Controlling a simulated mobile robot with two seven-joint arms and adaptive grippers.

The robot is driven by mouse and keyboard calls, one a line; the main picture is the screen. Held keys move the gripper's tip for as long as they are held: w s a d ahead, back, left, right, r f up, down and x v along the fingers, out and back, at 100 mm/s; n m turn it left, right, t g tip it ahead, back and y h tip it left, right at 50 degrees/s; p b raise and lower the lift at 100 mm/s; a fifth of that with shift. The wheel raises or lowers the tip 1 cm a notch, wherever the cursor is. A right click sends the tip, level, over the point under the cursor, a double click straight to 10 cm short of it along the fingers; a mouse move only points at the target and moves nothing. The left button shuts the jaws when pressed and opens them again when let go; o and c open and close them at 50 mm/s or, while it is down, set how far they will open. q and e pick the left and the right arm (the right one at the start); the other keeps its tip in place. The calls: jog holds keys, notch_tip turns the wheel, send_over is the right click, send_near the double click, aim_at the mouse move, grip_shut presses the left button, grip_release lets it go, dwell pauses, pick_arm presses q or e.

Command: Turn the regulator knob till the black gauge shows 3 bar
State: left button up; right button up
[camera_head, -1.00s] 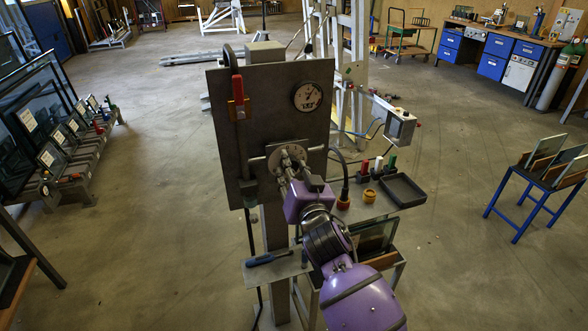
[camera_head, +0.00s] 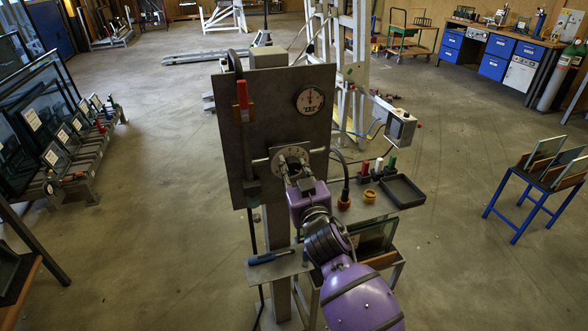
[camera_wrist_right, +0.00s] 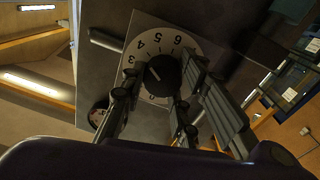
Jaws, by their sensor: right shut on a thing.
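My left gripper is not in view.
A red-handled lever (camera_head: 242,95) is on the panel's left. A blue-handled tool (camera_head: 268,257) lies on the shelf below.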

jog(key=n, duration=0.3)
jog(key=n+p, duration=0.1)
jog(key=shift+w+d+r, duration=0.15)
jog(key=shift+d+r, duration=0.15)
jog(key=shift+r, duration=0.05)
jog(key=shift+r+n, duration=0.15)
jog(key=shift+n, duration=1.45)
jog(key=shift+r, duration=0.1)
jog(key=o, duration=1)
